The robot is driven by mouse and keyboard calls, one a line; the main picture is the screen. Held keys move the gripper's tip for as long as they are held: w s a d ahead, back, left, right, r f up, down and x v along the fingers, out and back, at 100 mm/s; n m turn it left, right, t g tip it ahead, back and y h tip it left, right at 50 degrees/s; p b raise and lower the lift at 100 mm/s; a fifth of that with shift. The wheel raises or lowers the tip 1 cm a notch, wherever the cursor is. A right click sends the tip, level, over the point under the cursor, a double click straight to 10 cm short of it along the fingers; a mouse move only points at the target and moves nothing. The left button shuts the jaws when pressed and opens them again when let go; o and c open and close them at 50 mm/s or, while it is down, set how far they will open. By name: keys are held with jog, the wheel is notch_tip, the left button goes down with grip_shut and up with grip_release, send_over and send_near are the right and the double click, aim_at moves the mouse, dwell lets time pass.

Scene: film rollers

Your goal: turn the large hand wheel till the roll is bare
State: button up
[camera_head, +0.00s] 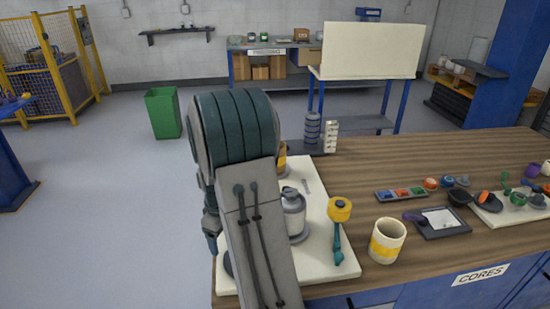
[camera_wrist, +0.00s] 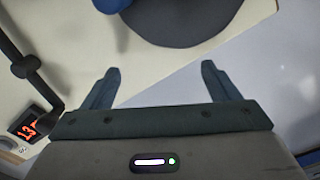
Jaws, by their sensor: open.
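My gripper (camera_wrist: 160,78) is open in the wrist view, with nothing between its two dark fingers. Past the fingertips is a large dark round disc (camera_wrist: 190,25), cut by the top edge; I cannot tell if it is the large hand wheel. A blue part (camera_wrist: 113,6) stands at its upper left. In the head view my arm covers much of a cream board (camera_head: 318,255) and hides my gripper. A grey metal cylinder (camera_head: 293,210) stands on that board right of my arm. I cannot make out the roll or its film.
A red-lit display (camera_wrist: 27,130) and a dark bar lie at the wrist view's left. In the head view, a teal tool with a yellow head (camera_head: 340,210) and a yellow-banded mug (camera_head: 387,241) are right of my arm. Trays and small parts crowd the wooden bench's right.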

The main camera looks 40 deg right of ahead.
notch_tip(320, 180, up, 7)
jog(key=p, duration=0.4)
jog(key=shift+p, duration=0.4)
dwell(0.7)
jog(key=s+a+r+m+t, duration=0.1)
jog(key=s+a+r+m, duration=0.1)
jog(key=s+a+r, duration=0.5)
jog(key=s+a+r+m+t, duration=0.2)
jog(key=s+a+r, duration=0.5)
jog(key=s, duration=0.4)
jog(key=shift+s+a+m, duration=0.25)
jog(key=shift+a+m, duration=0.3)
jog(key=shift+m, duration=0.05)
jog(key=shift+d+r, duration=0.1)
jog(key=shift+d, duration=0.05)
